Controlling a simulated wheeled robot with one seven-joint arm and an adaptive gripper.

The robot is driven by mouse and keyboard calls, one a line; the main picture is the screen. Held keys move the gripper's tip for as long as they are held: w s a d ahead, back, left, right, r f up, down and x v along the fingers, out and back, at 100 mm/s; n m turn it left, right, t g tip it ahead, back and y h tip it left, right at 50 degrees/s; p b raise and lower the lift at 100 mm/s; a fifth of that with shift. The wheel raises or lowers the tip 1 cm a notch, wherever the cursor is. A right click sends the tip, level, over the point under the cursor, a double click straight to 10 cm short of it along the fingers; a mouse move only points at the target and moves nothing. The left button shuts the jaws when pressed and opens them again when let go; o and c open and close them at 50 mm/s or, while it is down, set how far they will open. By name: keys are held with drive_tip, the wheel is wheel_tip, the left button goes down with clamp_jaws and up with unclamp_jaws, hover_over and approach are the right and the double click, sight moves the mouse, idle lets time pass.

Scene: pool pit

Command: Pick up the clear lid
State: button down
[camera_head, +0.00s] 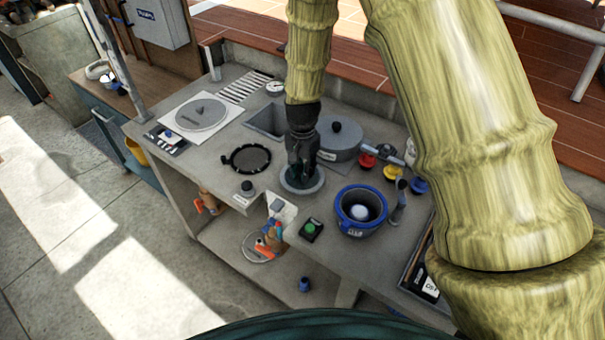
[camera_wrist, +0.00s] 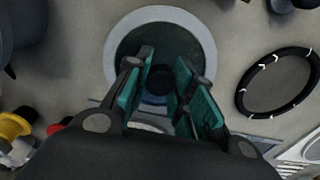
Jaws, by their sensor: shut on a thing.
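The clear lid (camera_head: 315,187) is a round disc with a pale grey rim and a dark, see-through middle. It lies at the middle of the grey counter, beneath my gripper (camera_head: 301,170). In the wrist view its rim (camera_wrist: 204,32) curves around beyond my fingers. My gripper (camera_wrist: 165,80) points down over the lid's middle, with its teal-padded fingers shut on the lid. I cannot tell whether the lid touches the counter.
A grey round cover with a black knob (camera_head: 338,139) stands behind the lid. A blue-rimmed pot (camera_head: 344,222) is close at front right. A black ring (camera_head: 235,166) lies to the left. Red and yellow knobs (camera_head: 391,172) are at right. A square opening (camera_head: 268,122) lies behind.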

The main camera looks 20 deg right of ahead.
sight(302, 169)
wheel_tip(302, 169, up, 9)
drive_tip(key=shift+f+b, duration=0.1)
drive_tip(key=shift+b, duration=1.1)
